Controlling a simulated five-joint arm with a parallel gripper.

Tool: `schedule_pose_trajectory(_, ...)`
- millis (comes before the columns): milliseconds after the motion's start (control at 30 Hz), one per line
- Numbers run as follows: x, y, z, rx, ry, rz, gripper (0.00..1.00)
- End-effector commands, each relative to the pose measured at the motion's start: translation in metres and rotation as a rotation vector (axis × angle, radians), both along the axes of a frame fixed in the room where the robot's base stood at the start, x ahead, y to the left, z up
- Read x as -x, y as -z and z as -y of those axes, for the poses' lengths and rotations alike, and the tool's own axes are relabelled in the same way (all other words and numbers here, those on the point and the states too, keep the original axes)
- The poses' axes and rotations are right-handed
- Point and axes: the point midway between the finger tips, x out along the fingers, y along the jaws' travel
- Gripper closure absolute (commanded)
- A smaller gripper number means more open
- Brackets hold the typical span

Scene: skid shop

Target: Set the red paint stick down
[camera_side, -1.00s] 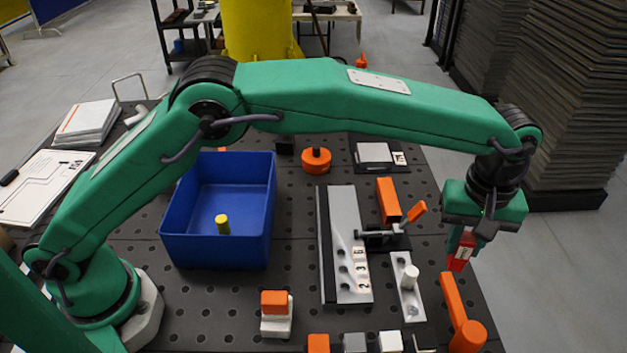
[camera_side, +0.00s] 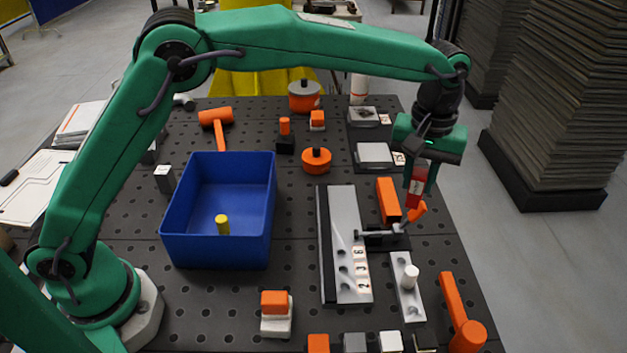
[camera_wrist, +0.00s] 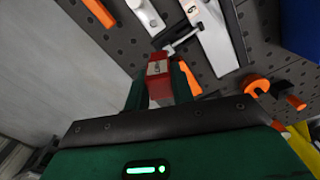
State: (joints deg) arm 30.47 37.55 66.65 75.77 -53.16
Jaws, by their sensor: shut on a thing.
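The red paint stick (camera_side: 416,187) is a short red block with a pale label, held upright in my gripper (camera_side: 418,178). It hangs above the right part of the dark perforated table, near the orange-handled clamp (camera_side: 385,236). In the wrist view the red paint stick (camera_wrist: 158,82) sits between the two green fingers of my gripper (camera_wrist: 158,88), which are shut on it. Its lower end appears clear of the table, though the clamp's orange handle shows close behind it.
A blue bin (camera_side: 215,262) with a yellow peg (camera_side: 222,224) stands left of centre. A grey numbered plate (camera_side: 340,215), an orange block (camera_side: 388,200) and a white bracket (camera_side: 408,290) lie near the clamp. An orange hammer (camera_side: 456,310) lies front right. Bare table lies between bin and plate.

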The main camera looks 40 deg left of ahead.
Motion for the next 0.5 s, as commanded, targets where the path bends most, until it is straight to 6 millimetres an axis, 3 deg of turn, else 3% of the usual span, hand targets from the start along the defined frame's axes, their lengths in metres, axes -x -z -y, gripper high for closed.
schedule_pose_trajectory(33, -0.004, -0.007, -0.022, 0.001, 0.014, 0.002, 1.0)
schedule_pose_trajectory(267, -0.009, -0.027, -0.106, 0.0, 0.12, 0.002, 1.0)
schedule_pose_trajectory(500, 0.003, -0.045, -0.19, 0.0, 0.232, 0.001, 1.0)
